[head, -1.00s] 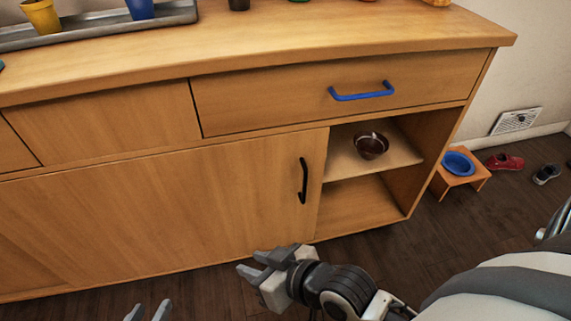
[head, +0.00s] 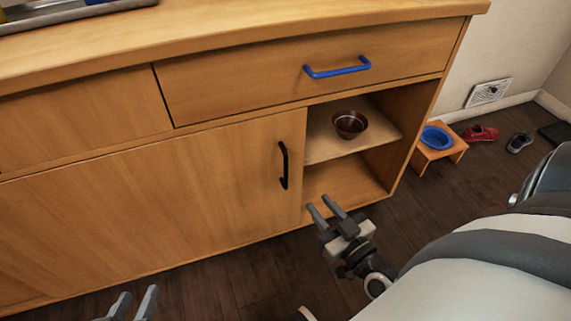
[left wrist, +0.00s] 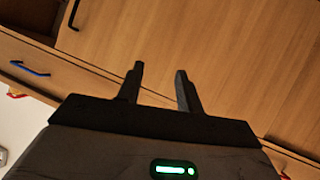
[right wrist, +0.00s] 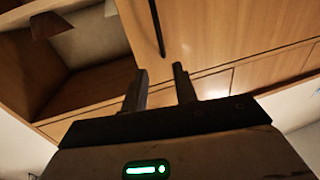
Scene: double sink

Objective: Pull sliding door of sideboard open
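The sideboard's sliding door (head: 170,205) is a wooden panel with a black vertical handle (head: 283,165) near its right edge. To the right of the door an open compartment shows. My right gripper (head: 327,208) is open and empty, in front of and below the handle, near the compartment's lower edge. In the right wrist view the handle (right wrist: 157,28) is above the spread fingers (right wrist: 162,85). My left gripper (head: 133,302) is open at the bottom of the head view, in front of the door and apart from it. The handle (left wrist: 74,14) also shows in the left wrist view.
A brown bowl (head: 350,124) stands on the compartment's shelf (head: 325,147). A drawer with a blue handle (head: 338,68) is above. A small stool (head: 438,150) with a blue bowl (head: 436,137) and shoes (head: 480,133) are on the floor at right.

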